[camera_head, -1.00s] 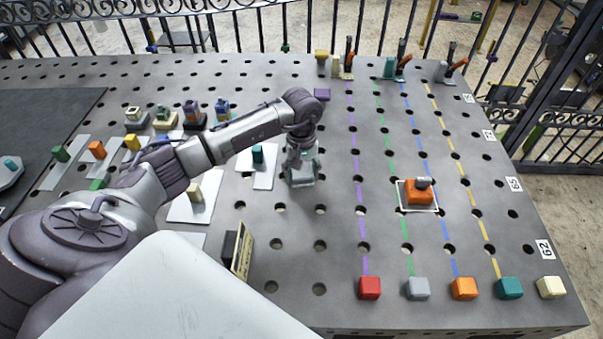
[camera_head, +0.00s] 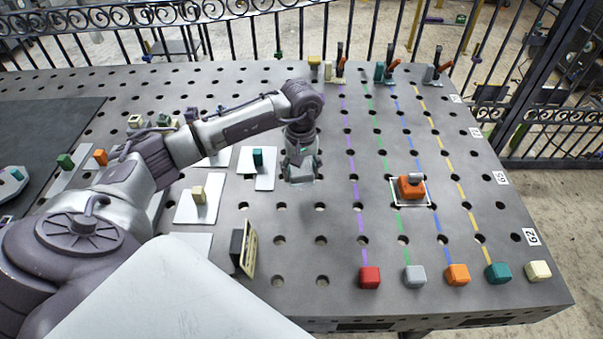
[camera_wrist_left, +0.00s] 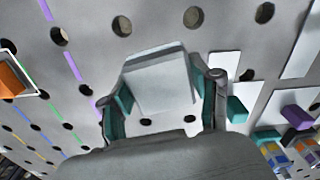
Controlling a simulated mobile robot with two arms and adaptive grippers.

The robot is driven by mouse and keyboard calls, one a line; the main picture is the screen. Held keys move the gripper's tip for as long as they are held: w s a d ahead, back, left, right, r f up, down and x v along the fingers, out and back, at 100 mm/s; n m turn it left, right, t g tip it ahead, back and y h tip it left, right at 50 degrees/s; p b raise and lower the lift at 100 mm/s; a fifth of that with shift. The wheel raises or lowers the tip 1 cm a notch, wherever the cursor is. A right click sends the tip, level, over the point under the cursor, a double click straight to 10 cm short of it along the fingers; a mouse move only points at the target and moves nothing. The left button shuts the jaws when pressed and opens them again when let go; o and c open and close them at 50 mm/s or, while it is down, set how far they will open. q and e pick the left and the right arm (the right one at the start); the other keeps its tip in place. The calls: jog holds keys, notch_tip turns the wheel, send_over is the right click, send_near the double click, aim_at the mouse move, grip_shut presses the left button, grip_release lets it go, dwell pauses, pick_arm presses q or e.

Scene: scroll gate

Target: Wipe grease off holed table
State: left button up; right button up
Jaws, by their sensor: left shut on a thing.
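The grey holed table (camera_head: 300,225) fills most of the head view. My left gripper (camera_head: 300,174) is low over its middle, left of the purple line. In the left wrist view its teal-padded fingers are shut on a pale grey-white pad (camera_wrist_left: 160,82). The pad lies at or just above the table top; I cannot tell if it touches. I cannot make out any grease patch. My right gripper is not in view.
An orange tool (camera_head: 411,186) sits in a white-outlined square on the right. Coloured blocks, including a red block (camera_head: 369,277), line the front edge. A dark panel (camera_head: 243,247) stands front left.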

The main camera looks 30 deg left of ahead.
pick_arm(q)
jog(key=shift+r+p, duration=0.3)
jog(key=shift+r, duration=0.8)
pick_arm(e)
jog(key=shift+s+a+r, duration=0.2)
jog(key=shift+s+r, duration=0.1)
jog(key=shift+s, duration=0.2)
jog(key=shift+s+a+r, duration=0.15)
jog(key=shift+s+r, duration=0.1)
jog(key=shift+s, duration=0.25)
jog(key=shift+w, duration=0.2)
